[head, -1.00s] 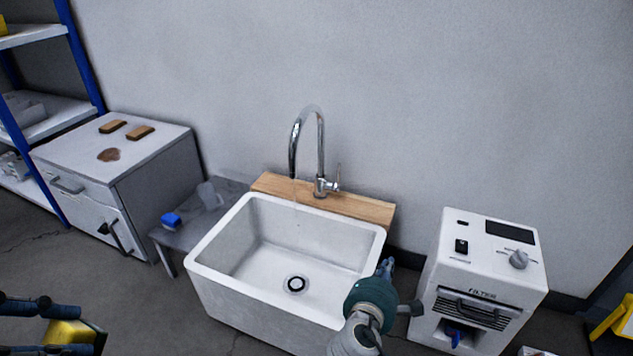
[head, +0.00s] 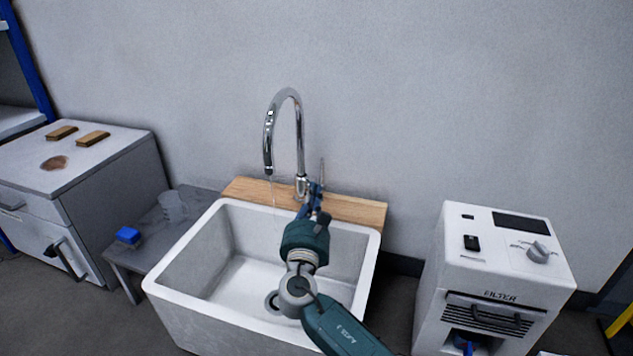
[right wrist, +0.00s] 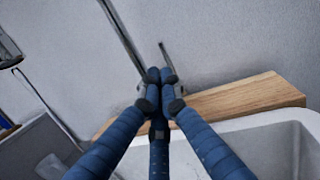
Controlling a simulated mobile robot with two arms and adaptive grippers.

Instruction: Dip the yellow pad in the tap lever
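The tap (head: 298,140) is a tall chrome gooseneck behind the white sink (head: 165,290), with a thin streak of water under its spout. Its lever (head: 322,170) is a slim upright rod on the tap's right side. My right gripper (head: 316,190) is over the sink's back edge, at the lever's foot. In the right wrist view its blue fingers (right wrist: 160,76) come together at the tips, with the lever (right wrist: 164,52) rising just beyond them. Whether they touch it cannot be told. The yellow pad and my left gripper are out of view.
A wooden ledge (head: 355,208) runs behind the sink. A low grey table (head: 150,248) at left holds a blue block (head: 128,235) and a clear cup (head: 171,205). A white filter machine (head: 455,235) stands at right. A cabinet (head: 110,170) stands far left.

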